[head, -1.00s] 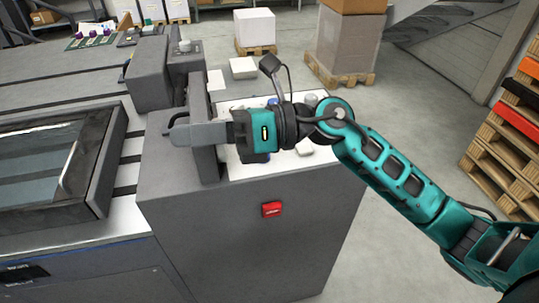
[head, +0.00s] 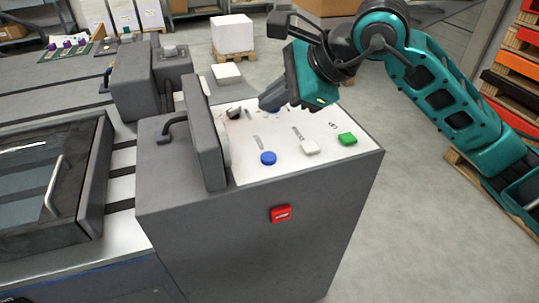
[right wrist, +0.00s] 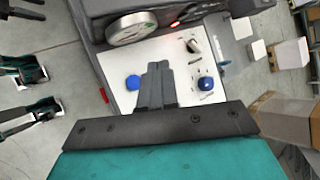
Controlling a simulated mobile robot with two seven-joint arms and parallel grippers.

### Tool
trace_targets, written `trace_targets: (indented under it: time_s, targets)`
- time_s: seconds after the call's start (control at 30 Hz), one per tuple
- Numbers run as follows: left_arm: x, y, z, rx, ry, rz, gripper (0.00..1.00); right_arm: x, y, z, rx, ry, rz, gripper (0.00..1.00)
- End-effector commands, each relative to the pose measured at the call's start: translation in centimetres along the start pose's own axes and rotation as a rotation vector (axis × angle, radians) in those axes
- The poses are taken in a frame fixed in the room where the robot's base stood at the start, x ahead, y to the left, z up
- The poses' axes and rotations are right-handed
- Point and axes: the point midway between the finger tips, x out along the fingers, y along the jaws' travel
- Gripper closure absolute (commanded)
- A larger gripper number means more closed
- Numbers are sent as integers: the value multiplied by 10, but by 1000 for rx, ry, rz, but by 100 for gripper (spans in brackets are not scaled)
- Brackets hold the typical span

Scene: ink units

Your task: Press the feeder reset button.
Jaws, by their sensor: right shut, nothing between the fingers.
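A white control panel (head: 290,125) tops the grey cabinet. A round blue button (head: 268,158), a white button (head: 309,147) and a green button (head: 347,139) lie along its near side. The blue button also shows in the right wrist view (right wrist: 133,82). The panel marks are too small to read, so I cannot tell which is feeder reset. A red button (head: 281,214) is on the cabinet's front face. My right gripper (head: 268,103) is shut and empty over the panel's far part; its fingers also show in the right wrist view (right wrist: 157,72).
A grey upright plate (head: 203,135) with a handle (head: 172,128) borders the panel's left. A dark lever (head: 235,112) and a blue knob (right wrist: 205,84) stand on the panel's far part. A glass-lidded unit (head: 50,185) is at left.

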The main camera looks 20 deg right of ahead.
Motion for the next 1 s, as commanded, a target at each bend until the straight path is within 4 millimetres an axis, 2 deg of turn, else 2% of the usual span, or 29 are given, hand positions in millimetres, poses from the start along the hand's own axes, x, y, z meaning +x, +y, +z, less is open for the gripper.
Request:
trace_targets:
  time_s: [0.37,1.0]
  targets:
    - [3,1,5,-1,-3,2,57,7,5,-4,3,-3,3,100]
    - [31,16,19,-11,16,41,57,61,45,-43,3,-4,2,100]
